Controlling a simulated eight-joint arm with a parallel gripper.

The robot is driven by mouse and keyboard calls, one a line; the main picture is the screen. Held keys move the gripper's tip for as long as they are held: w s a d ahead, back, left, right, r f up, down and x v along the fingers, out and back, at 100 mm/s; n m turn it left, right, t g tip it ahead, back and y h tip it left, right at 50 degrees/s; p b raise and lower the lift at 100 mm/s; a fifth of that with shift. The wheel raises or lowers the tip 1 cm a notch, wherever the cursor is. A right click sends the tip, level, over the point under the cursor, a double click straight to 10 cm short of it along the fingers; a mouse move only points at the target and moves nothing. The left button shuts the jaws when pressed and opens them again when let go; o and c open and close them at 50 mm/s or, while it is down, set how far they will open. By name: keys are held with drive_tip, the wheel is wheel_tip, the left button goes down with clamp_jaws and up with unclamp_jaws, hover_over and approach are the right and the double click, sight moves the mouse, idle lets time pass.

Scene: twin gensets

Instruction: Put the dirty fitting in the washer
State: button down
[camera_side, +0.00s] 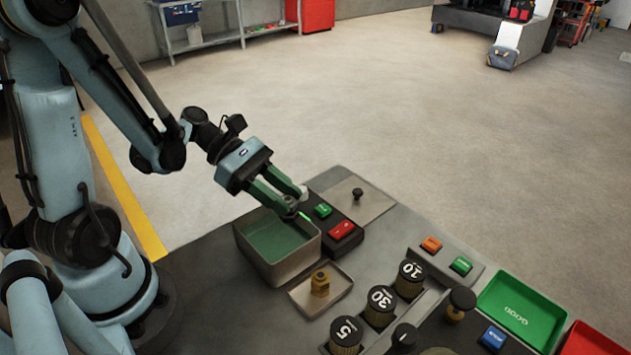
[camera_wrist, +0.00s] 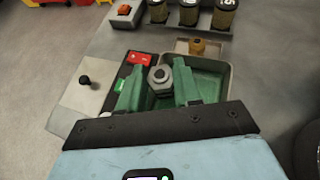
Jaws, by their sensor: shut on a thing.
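My gripper (camera_side: 290,206) has green fingers and is shut on a dark grey hex fitting (camera_wrist: 159,76), held between the fingertips in the wrist view. In the side view the fitting is mostly hidden by the fingers. The washer (camera_side: 308,246) is an open square basin with green inside. My fingertips are above its back right edge, beside the button panel. The washer's wall also shows in the wrist view (camera_wrist: 229,82), partly behind the fingers. A brass-coloured fitting (camera_side: 320,284) stands upright on a small tray (camera_side: 338,294) in front of the washer.
A panel with a green button (camera_side: 323,210) and a red button (camera_side: 341,230) adjoins the washer. A flat lid with a black knob (camera_side: 357,194) lies behind. Several numbered cylinders (camera_side: 380,304) stand to the right, with a green GOOD tray (camera_side: 520,311) farther right.

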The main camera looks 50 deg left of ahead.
drive_tip(key=shift+f, duration=0.5)
drive_tip(key=c, duration=0.8)
unclamp_jaws()
drive_tip(key=shift+r, duration=0.15)
